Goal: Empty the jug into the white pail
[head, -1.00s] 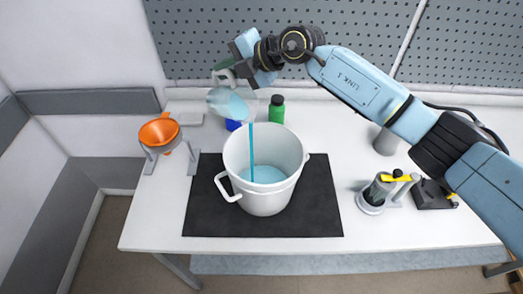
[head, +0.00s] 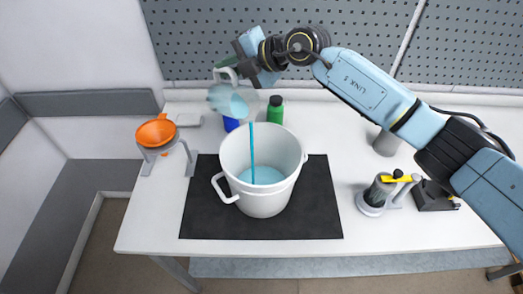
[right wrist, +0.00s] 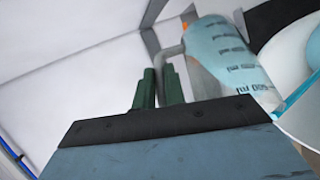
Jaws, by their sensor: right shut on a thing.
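The clear jug (head: 226,101) is tipped above and behind the white pail (head: 262,198), its mouth towards the pail. Pale blue liquid is still in the jug. A thin blue stream (head: 253,145) falls into the pail and meets the pale blue liquid (head: 260,174) inside it. My right gripper (head: 238,72) is shut on the jug's handle. The right wrist view shows the green fingers (right wrist: 159,88) at the handle and the marked jug (right wrist: 222,50) beyond them, with part of the pail (right wrist: 299,112) at the right. My left gripper is not in view.
The pail stands on a black mat (head: 318,205). An orange funnel (head: 156,132) sits in a stand at left. A holder with a yellow-topped item (head: 375,193) is at right. A pegboard backs the table.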

